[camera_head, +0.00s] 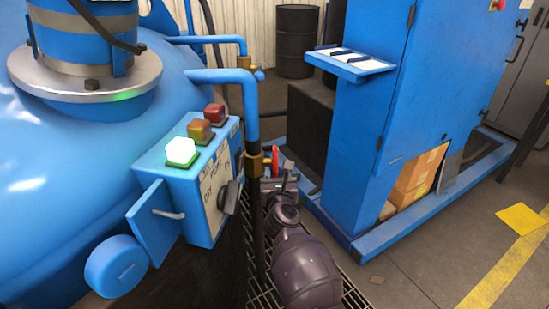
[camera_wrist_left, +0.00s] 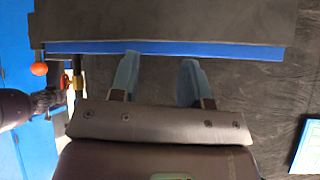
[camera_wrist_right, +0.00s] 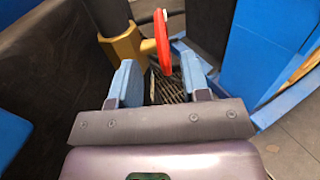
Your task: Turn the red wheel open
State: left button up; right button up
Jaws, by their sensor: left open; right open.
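The red wheel (camera_wrist_right: 162,42) is seen nearly edge-on in the right wrist view, beside a brass valve body (camera_wrist_right: 124,43) on a dark pipe. My left gripper (camera_wrist_left: 157,80) is open and empty in the left wrist view, and is out of the head view.
A blue control box (camera_head: 205,185) with green, orange and red lamps stands left of the pipe (camera_head: 255,210). A blue cabinet (camera_head: 380,130) stands to the right, with cardboard boxes (camera_head: 420,170) in its base. Grating (camera_head: 345,290) lies below my right arm.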

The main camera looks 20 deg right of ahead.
aim_at(276, 162)
jog(key=x, duration=0.2)
jog(key=b+x, duration=0.1)
jog(key=x, duration=0.2)
jog(key=b+x, duration=0.1)
jog(key=x, duration=0.1)
jog(key=shift+w+f, duration=0.2)
jog(key=shift+f, duration=0.15)
jog(key=shift+w+d+r, duration=0.2)
jog(key=shift+w+d, duration=0.1)
jog(key=shift+w, duration=0.45)
grip_shut()
